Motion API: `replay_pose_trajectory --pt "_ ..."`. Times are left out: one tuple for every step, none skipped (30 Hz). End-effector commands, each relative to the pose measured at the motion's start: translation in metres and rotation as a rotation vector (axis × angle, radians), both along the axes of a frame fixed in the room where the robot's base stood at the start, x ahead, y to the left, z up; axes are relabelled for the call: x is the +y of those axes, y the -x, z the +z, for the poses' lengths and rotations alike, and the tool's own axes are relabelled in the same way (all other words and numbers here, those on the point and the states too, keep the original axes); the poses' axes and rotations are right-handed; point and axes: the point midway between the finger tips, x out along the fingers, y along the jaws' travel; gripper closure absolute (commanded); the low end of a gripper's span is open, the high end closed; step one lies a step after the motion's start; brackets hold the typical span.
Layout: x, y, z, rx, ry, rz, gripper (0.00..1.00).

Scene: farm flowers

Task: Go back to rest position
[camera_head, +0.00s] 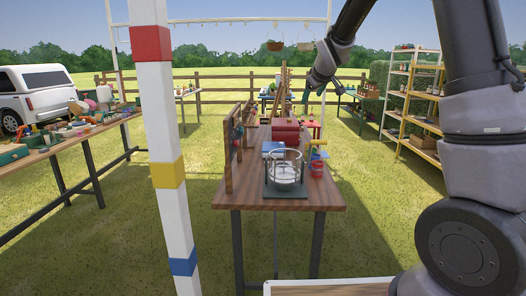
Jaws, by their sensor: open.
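My arm comes in from the right side and arches over the top of the view. My gripper (307,90) hangs in the air, pointing down, above and beyond the near end of the middle wooden table (280,201). Its fingers look small and dark here, and no object shows between them. It appears apart from the things on the table below.
A striped white post (176,215) stands close at left. The middle table holds a glass bowl on a dark base (285,176), a red box (286,131) and a red cup (316,168). A cluttered table (70,148) is left; yellow shelves (425,153) right. Grass between is clear.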

Motion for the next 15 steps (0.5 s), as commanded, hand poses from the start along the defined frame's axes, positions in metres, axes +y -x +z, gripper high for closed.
replay_pose_trajectory --pt "-0.018 0.023 0.017 0.019 -0.061 -0.054 0.27" --pt "-0.026 0.037 0.024 0.035 -0.096 -0.085 0.27" --pt "-0.035 0.056 0.031 0.056 -0.141 -0.123 0.27" --pt "-0.043 0.070 0.037 0.071 -0.174 -0.151 0.27" --pt "-0.048 0.085 0.043 0.085 -0.207 -0.178 0.27" --pt "-0.056 0.105 0.049 0.106 -0.250 -0.213 0.27" --pt "-0.061 0.121 0.053 0.120 -0.281 -0.238 0.27" --pt "-0.065 0.136 0.057 0.134 -0.312 -0.263 0.27" --pt "-0.070 0.157 0.061 0.154 -0.352 -0.294 0.27" --pt "-0.073 0.173 0.064 0.168 -0.381 -0.318 0.27" --pt "-0.076 0.189 0.067 0.181 -0.410 -0.340 0.27" --pt "-0.078 0.211 0.069 0.199 -0.446 -0.370 0.27" --pt "-0.081 0.227 0.071 0.211 -0.473 -0.392 0.27" --pt "-0.081 0.243 0.071 0.224 -0.499 -0.412 0.27" --pt "-0.082 0.264 0.072 0.241 -0.533 -0.441 0.27"
